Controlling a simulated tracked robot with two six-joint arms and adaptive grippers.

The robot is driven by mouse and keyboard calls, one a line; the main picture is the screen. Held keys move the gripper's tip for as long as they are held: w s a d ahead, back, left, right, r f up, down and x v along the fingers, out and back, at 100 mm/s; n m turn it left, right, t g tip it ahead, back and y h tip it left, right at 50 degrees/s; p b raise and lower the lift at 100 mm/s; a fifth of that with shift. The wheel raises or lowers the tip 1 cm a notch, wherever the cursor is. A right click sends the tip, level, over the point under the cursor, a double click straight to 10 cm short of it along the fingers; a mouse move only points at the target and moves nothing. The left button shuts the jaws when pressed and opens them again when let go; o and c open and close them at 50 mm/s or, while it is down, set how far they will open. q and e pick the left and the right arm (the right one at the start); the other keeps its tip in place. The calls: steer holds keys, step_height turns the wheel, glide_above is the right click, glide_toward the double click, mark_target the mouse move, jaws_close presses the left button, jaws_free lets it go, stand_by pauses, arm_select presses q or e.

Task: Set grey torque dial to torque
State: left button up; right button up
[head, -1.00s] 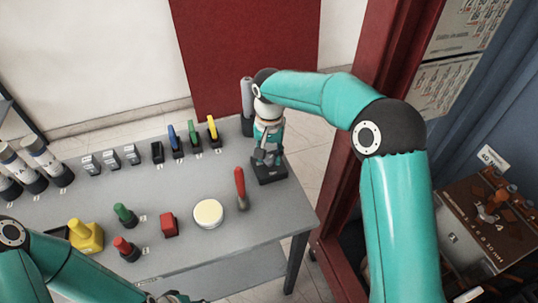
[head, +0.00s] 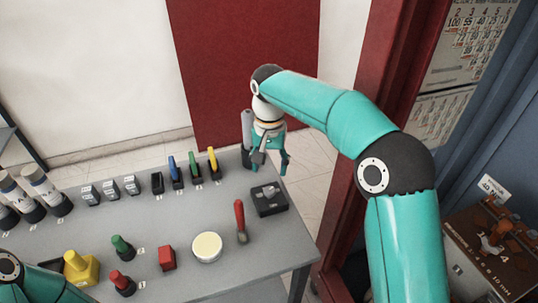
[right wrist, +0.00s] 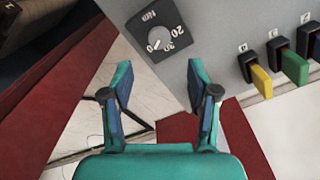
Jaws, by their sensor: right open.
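The grey torque dial (head: 268,194) is a round grey knob on a black square base at the right end of the table. It also shows in the right wrist view (right wrist: 157,38), with white numbers such as 20 and 30 around it. I cannot tell for sure where the knob points. My right gripper (head: 271,166) is open and empty, apart from the dial and just behind it in the head view. In the right wrist view the dial is beyond the spread fingertips (right wrist: 161,80). My left arm shows at the lower left; its gripper is out of frame.
A grey cylinder (head: 247,130) stands behind my right gripper. A red-handled tool (head: 240,220) and a round cream button (head: 207,247) are left of the dial. Yellow (head: 213,162), green and blue levers line the back edge. A red post (head: 385,80) rises at the right.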

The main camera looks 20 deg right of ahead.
steer(key=shift+r, duration=1.75)
